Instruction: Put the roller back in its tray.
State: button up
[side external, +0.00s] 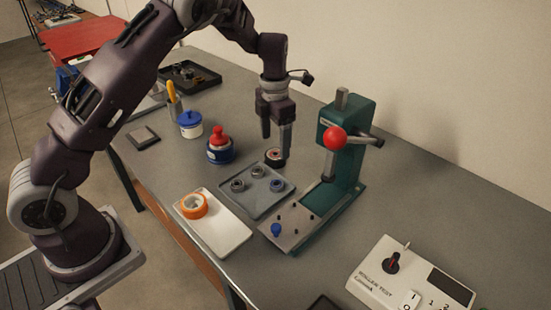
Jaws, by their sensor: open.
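A small dark round roller (273,156) with a reddish-brown top appears to stand at the far edge of the grey tray (262,206). Whether it rests on the table or on the tray rim I cannot tell. Several similar dark ring-shaped pieces, among them one at the tray's left (237,186), sit in the tray. My gripper (275,146) points down with open fingers directly at the roller; one finger overlaps its right side in the picture. Contact cannot be made out.
A green press (345,150) with a red knob stands close right of my gripper; its base plate holds small pegs and a blue piece. A white tray (228,235) with an orange ring lies front left. Blue containers (220,152) stand left. A white control box (405,280) is front right.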

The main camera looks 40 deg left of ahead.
aim_at(276, 153)
jog(key=f, duration=0.4)
jog(key=shift+w+d, duration=0.1)
jog(key=shift+w, duration=0.1)
jog(key=shift+r, duration=0.1)
jog(key=c, duration=1.6)
notch_tip(276, 153, up, 10)
jog(key=s+f+m, duration=0.1)
jog(key=s+m, duration=0.3)
jog(key=m, duration=0.7)
jog(key=s+d+f+m, duration=0.1)
jog(key=s+m, duration=0.4)
jog(key=m, duration=0.6)
jog(key=s+f+m, duration=0.2)
jog(key=s+m, duration=0.2)
jog(key=m, duration=0.7)
jog(key=shift+s+d, duration=0.2)
jog(key=shift+s, duration=0.05)
jog(key=s+d+r+m, duration=0.2)
jog(key=s+d+m, duration=0.1)
jog(key=s+d, duration=0.55)
jog(key=shift+s+a+f, duration=0.2)
jog(key=shift+s+f, duration=0.1)
jog(key=shift+f, duration=0.75)
jog(key=shift+s+a+f, duration=0.2)
jog(key=shift+s+f, duration=0.05)
jog(key=shift+f, duration=0.85)
jog(key=shift+s+a+f, duration=0.2)
jog(key=shift+s+f, duration=0.1)
jog(key=shift+f, duration=0.75)
